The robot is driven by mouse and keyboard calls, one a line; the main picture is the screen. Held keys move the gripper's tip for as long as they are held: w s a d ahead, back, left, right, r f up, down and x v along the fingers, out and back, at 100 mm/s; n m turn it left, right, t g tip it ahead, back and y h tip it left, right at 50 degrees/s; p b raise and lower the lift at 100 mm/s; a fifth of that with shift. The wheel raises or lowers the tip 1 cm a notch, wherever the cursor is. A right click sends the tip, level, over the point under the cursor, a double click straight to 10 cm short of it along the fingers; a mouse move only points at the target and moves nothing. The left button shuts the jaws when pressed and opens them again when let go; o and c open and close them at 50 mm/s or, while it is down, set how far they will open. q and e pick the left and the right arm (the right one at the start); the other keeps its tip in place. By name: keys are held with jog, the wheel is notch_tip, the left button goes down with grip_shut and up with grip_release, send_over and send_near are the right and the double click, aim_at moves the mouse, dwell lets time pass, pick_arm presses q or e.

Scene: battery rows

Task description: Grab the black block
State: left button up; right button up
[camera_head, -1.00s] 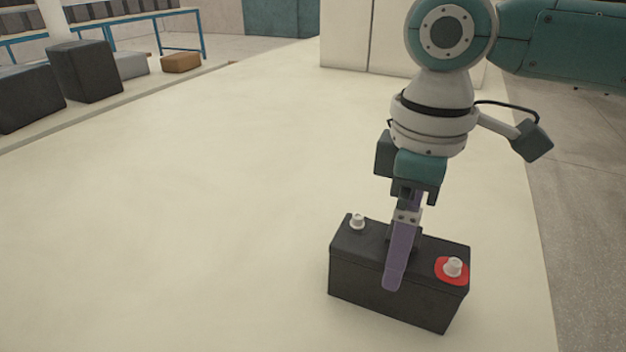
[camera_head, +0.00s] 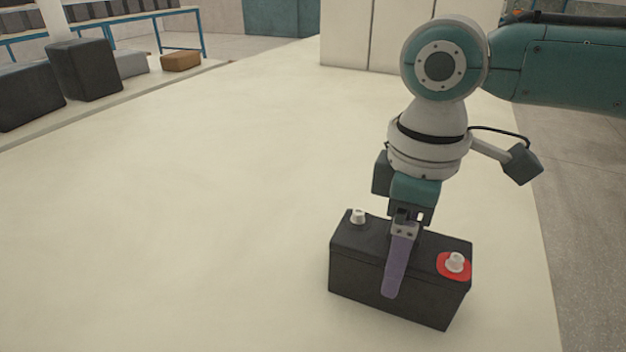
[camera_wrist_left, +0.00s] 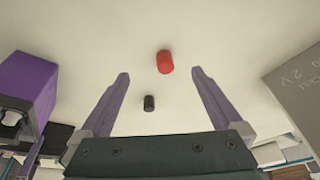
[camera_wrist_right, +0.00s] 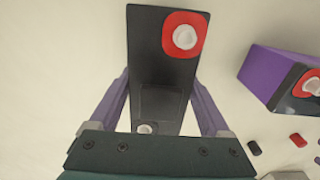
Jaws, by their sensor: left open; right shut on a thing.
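The black block (camera_head: 350,275) is a battery-shaped box on the pale surface, with one plain terminal and one terminal on a red ring on top. My right gripper (camera_head: 402,262) straddles it from above and is shut on its long sides. One purple finger lies against the near face; the far finger is mostly hidden. In the right wrist view the black block (camera_wrist_right: 150,50) stands between both fingers. My left gripper (camera_wrist_left: 160,75) shows only in its wrist view, open, with nothing gripped.
The left wrist view shows a red cap (camera_wrist_left: 164,62), a black cap (camera_wrist_left: 149,103), a purple box (camera_wrist_left: 25,85) and a grey box (camera_wrist_left: 300,90). A purple block (camera_wrist_right: 270,75) stands beside the black one. Dark boxes (camera_head: 85,70) line the back left. The surface's left half is clear.

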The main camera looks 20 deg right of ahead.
grip_shut()
jog(key=shift+r, duration=0.3)
